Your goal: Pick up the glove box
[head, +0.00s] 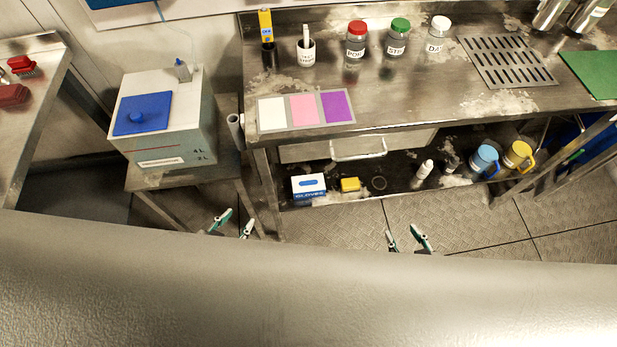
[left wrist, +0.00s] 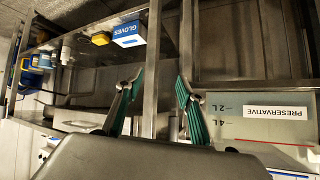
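The glove box (head: 309,188) is a small white and blue box marked GLOVES. It sits on the lower shelf under the workbench, at the shelf's left end. It also shows in the left wrist view (left wrist: 130,33), near the top, upside down and beyond my fingers. My left gripper (head: 233,224) is open and empty, in front of the bench and to the lower left of the box. Its two green-padded fingers stand apart in the left wrist view (left wrist: 155,95). My right gripper (head: 408,240) is open and empty, to the lower right of the box.
A yellow block (head: 350,184) sits right of the box on the shelf (head: 395,184), with bottles and two jugs further right. A drawer handle (head: 358,150) juts out above. A bench leg (head: 266,190) stands left of the box. A preservative tank (head: 165,140) is at left.

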